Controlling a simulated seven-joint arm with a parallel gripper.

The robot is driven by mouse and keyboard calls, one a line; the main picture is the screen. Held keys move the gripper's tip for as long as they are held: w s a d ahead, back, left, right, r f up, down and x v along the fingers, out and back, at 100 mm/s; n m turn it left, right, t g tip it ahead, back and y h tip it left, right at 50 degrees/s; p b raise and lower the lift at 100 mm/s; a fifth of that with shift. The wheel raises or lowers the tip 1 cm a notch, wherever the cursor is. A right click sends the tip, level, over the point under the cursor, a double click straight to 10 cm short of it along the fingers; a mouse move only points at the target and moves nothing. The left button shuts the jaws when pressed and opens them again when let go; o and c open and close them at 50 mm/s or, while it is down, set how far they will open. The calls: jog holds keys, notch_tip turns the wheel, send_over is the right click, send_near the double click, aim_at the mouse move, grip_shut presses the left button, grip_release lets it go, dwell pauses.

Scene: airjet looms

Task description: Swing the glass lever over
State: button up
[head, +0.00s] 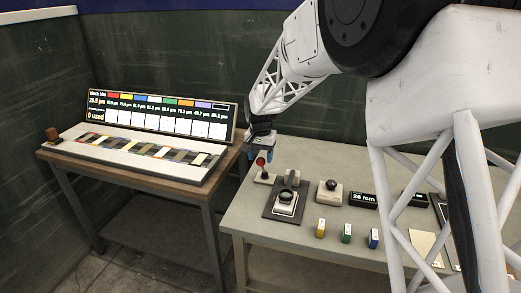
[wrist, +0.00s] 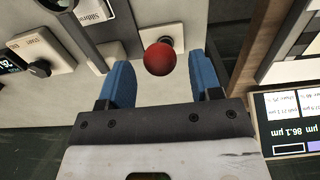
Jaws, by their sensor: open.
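A small lever with a red ball knob (head: 261,162) stands on a pale base (head: 265,178) at the left end of the grey table. I take it as the glass lever, though no label for it is readable. My gripper (head: 261,148), with blue fingers, is open and empty just above the knob. In the wrist view the red knob (wrist: 160,58) appears between the tips of my open gripper (wrist: 160,72). Neither finger visibly touches it. The knob hides most of the lever's stem in that view.
Beside the lever, a viewer device (head: 286,198) sits on a dark mat. A black-knobbed box (head: 330,193) and a dark display (head: 363,199) stand farther right. Yellow (head: 320,228), green (head: 347,233) and blue (head: 374,238) blocks stand in front. A wooden bench (head: 52,153) with a display board (head: 160,113) is left.

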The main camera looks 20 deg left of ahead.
jog(key=shift+f, duration=0.65)
jog(key=c, duration=0.7)
